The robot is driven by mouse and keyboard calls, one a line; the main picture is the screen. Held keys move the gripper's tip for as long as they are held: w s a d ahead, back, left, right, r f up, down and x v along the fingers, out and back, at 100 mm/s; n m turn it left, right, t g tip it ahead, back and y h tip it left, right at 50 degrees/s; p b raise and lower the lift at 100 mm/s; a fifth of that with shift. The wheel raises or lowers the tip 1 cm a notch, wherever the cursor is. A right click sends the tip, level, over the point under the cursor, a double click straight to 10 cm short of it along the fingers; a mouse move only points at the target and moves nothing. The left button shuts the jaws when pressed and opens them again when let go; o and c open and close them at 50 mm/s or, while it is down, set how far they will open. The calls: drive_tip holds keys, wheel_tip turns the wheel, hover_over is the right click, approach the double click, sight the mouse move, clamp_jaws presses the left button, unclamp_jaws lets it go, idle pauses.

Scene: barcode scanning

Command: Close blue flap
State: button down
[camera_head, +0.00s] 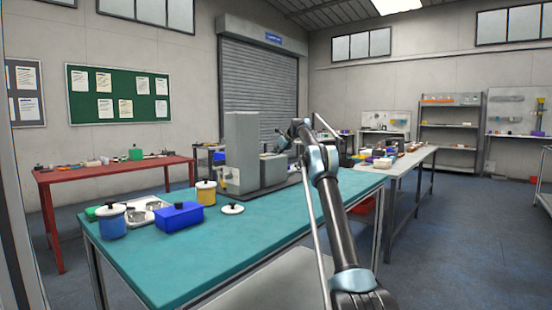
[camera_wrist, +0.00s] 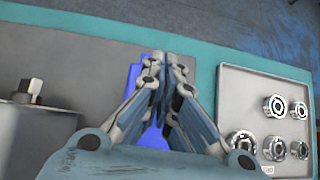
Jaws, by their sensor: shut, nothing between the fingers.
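In the wrist view a bright blue piece, which looks like the blue flap (camera_wrist: 153,140), lies partly under my gripper (camera_wrist: 164,57). The gripper's fingers are together with nothing between them, and they hide much of the blue piece. I cannot tell whether they touch it or how far the flap is open. In the head view my arm reaches over the teal table to the far side of the grey machine (camera_head: 243,140). The fingertips and the flap cannot be made out there.
A tray of several metal rings (camera_wrist: 236,90) is right of my gripper in the wrist view. On the teal table (camera_head: 160,262) stand a blue box (camera_head: 180,217), a blue jar (camera_head: 112,224), a yellow jar (camera_head: 206,195) and a loose white lid (camera_head: 232,209). The table's front is clear.

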drive_tip(key=shift+a+f, duration=0.1)
drive_tip(key=shift+a, duration=0.2)
drive_tip(key=v, duration=1.1)
drive_tip(key=s+d+r+n, duration=0.2)
drive_tip(key=s+r+n, duration=0.15)
drive_tip(key=s, duration=0.65)
drive_tip(key=s+d+f+n+g+h, duration=0.15)
drive_tip(key=s+n, duration=0.25)
drive_tip(key=s, duration=0.7)
drive_tip(key=s+d+f+n+h, duration=0.1)
drive_tip(key=s+f+n, duration=0.15)
drive_tip(key=s, duration=0.85)
drive_tip(key=s+d+f+n+g+h, duration=0.15)
drive_tip(key=s+n, duration=0.35)
drive_tip(key=s, duration=0.6)
drive_tip(key=s+d+f+n+h, duration=0.1)
drive_tip(key=s+f+n, duration=0.3)
drive_tip(key=s+f, duration=0.6)
drive_tip(key=s+d+f+n, duration=0.3)
drive_tip(key=s+f, duration=0.8)
drive_tip(key=s, duration=0.5)
drive_tip(key=s+d+f+n+g+h, duration=0.1)
drive_tip(key=s+d+f+n, duration=0.2)
drive_tip(key=s+f, duration=0.8)
drive_tip(key=s+n, duration=0.1)
drive_tip(key=s, duration=0.1)
drive_tip(key=shift+s+n+h, duration=0.3)
drive_tip(key=shift+s, duration=0.05)
